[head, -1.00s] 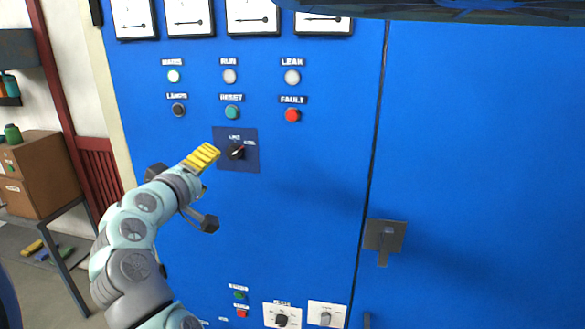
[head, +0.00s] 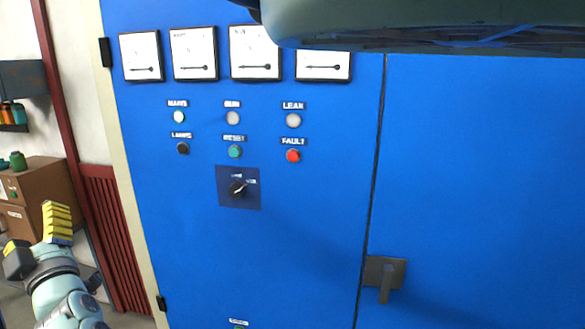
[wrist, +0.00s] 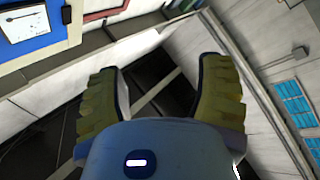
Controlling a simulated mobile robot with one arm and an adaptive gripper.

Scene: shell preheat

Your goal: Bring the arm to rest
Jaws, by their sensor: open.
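My gripper (head: 57,222) is at the lower left in the head view, raised with its yellow ribbed finger pointing up. It is left of the blue cabinet (head: 300,230) and apart from it. In the wrist view, its two yellow fingers (wrist: 158,92) stand wide apart with nothing between them. The rotary selector switch (head: 238,188) on its dark plate is free of the gripper. Part of my arm is cut off by the bottom edge of the head view.
The cabinet carries gauges (head: 140,57), lamps, a red fault button (head: 293,156) and a door handle (head: 384,275). A brown box (head: 45,190) stands behind my gripper at the left.

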